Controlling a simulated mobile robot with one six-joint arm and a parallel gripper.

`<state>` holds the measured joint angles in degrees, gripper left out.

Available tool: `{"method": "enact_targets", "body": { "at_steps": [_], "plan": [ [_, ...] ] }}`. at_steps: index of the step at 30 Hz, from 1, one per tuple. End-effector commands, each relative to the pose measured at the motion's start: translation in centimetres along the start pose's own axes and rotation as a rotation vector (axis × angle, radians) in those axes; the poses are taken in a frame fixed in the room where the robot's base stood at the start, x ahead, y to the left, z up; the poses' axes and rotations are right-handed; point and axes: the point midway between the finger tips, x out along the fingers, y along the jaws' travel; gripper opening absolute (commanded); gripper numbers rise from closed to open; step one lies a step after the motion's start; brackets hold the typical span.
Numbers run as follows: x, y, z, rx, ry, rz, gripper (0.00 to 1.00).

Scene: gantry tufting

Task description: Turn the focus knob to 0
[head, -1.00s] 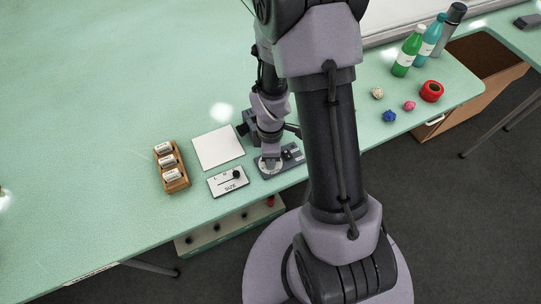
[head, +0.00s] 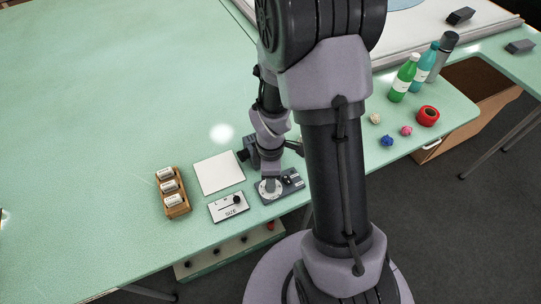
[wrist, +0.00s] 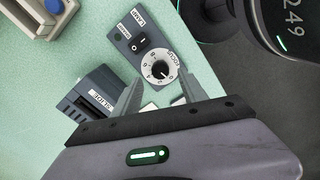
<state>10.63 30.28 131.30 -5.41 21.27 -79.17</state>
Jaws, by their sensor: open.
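The focus knob (wrist: 160,69) is a small black knob in the middle of a white dial with numbers, on a dark grey panel (wrist: 126,22). Its exact setting is too small to read. In the head view the dial (head: 270,189) sits near the table's front edge, partly covered by my wrist. My gripper (wrist: 160,92) is open, with one finger to each side of the dial's lower part in the wrist view. The fingers look apart from the knob. My gripper (head: 270,180) is above the dial in the head view; its fingertips are hard to make out there.
The same panel has a black rocker switch (wrist: 138,41). A dark box labelled SLIDE (wrist: 100,95) is close by the left finger. A SIZE slider plate (head: 229,208), a white sheet (head: 218,173) and a wooden rack (head: 173,192) are to the left. The table's left side is clear.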

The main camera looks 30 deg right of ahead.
Motion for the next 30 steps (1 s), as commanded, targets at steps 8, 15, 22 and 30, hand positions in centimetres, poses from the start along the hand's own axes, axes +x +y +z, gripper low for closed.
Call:
{"method": "enact_targets", "body": {
  "at_steps": [8,15,22,30],
  "plan": [
    [-9.7,0.1,0.0,0.000,0.001,0.004,0.50],
    [-13.2,0.0,0.0,-0.001,0.001,0.001,0.50],
    [-13.3,0.0,0.0,0.000,0.000,0.000,0.50],
    [-13.5,-0.1,-0.1,0.017,0.004,0.007,0.50]
  ]
}}
